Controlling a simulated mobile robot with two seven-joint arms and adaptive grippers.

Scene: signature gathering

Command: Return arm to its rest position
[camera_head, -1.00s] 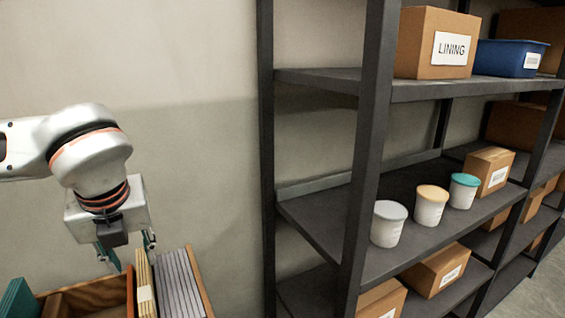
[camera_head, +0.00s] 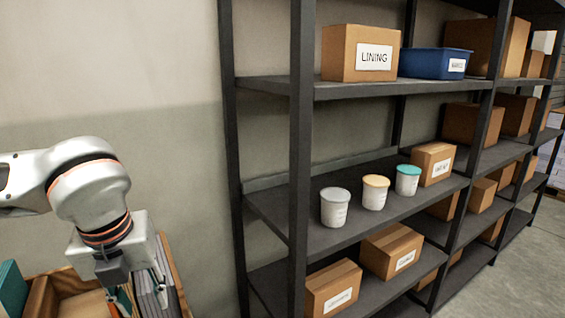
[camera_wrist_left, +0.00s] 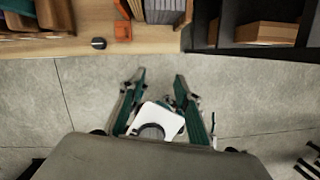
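My left arm comes in at the left of the head view, bent down at the wrist. My left gripper (camera_head: 124,300) hangs in front of the wooden organizer (camera_head: 176,284), with its teal fingers partly cut off by the bottom edge. In the left wrist view, the gripper (camera_wrist_left: 160,76) has its two fingers spread apart over the grey floor, with nothing held between the tips. My right arm and right gripper are in neither view.
Grey signatures (camera_head: 152,296) and a teal book (camera_head: 11,288) stand by the organizer. A dark metal shelf (camera_head: 300,150) to the right holds cartons (camera_head: 392,250), a blue bin (camera_head: 430,63) and three lidded tubs (camera_head: 375,193).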

